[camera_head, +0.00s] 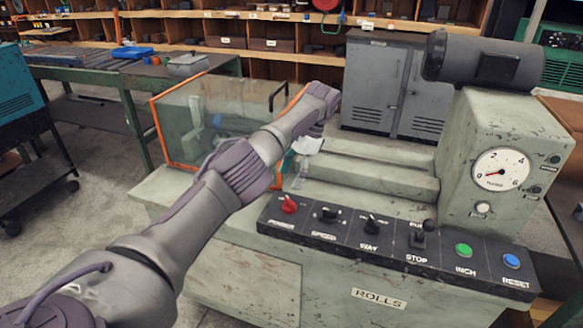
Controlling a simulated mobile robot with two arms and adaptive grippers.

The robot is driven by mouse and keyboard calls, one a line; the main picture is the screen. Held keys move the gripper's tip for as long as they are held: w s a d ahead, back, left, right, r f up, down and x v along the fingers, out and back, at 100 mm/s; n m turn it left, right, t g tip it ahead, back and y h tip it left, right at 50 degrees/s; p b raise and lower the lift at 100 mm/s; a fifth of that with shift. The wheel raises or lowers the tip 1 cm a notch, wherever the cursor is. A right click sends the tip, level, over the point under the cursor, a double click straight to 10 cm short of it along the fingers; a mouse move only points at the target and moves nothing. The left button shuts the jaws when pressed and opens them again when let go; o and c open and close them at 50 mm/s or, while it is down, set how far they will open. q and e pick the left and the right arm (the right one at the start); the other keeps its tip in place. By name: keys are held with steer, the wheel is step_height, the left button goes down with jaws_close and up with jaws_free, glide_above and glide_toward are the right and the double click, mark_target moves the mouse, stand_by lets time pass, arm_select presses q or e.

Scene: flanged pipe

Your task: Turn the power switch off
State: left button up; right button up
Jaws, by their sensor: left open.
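The power switch is a red knob (289,204) at the left end of the dark control panel (383,262) on the front of the machine. A small label sits below it; which way the knob is turned is hard to read. My left arm reaches in from the lower left. My left gripper (298,176) is above and slightly behind the red knob, apart from it. It is open and looks empty, with its fingers pointing down, partly hidden by my wrist. My right gripper is not in view.
Along the panel are black knobs (372,223), a stop lever (421,236), a green button (464,250) and a blue button (511,261). A clear guard with an orange frame (160,128) stands behind my arm. A dial gauge (501,173) is at right.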

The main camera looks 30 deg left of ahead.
arm_select(q)
steer(key=shift+r, duration=1.05)
